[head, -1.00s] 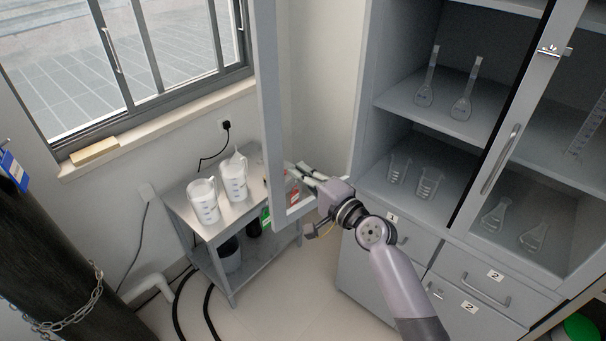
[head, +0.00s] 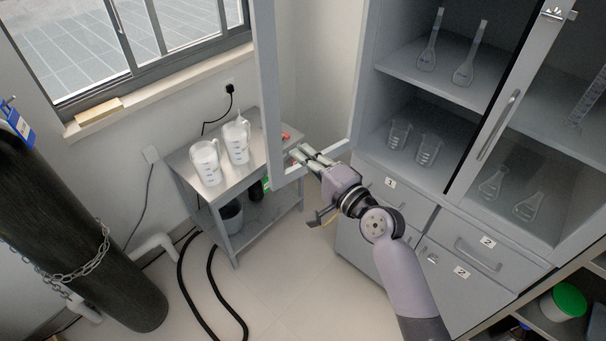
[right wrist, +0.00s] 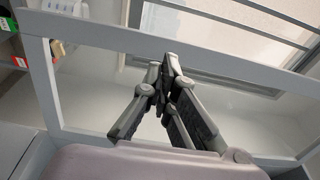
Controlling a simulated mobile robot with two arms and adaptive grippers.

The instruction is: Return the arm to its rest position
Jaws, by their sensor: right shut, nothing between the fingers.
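My right gripper (head: 304,156) is shut and empty. In the head view its fingers overlap the lower part of the open glass cabinet door (head: 268,110), and I cannot tell whether they touch it. In the right wrist view the fingertips (right wrist: 169,64) are together, with the grey door frame (right wrist: 95,35) behind them. My right arm (head: 395,260) reaches up from the bottom of the head view, in front of the cabinet drawers. My left gripper is not in view.
The grey cabinet (head: 455,95) holds flasks and beakers, and its right door is closed. A small metal table (head: 228,178) carries two white pitchers (head: 206,163) (head: 237,140). A dark gas cylinder (head: 75,235) stands at left. Black hoses (head: 185,290) lie on otherwise open floor.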

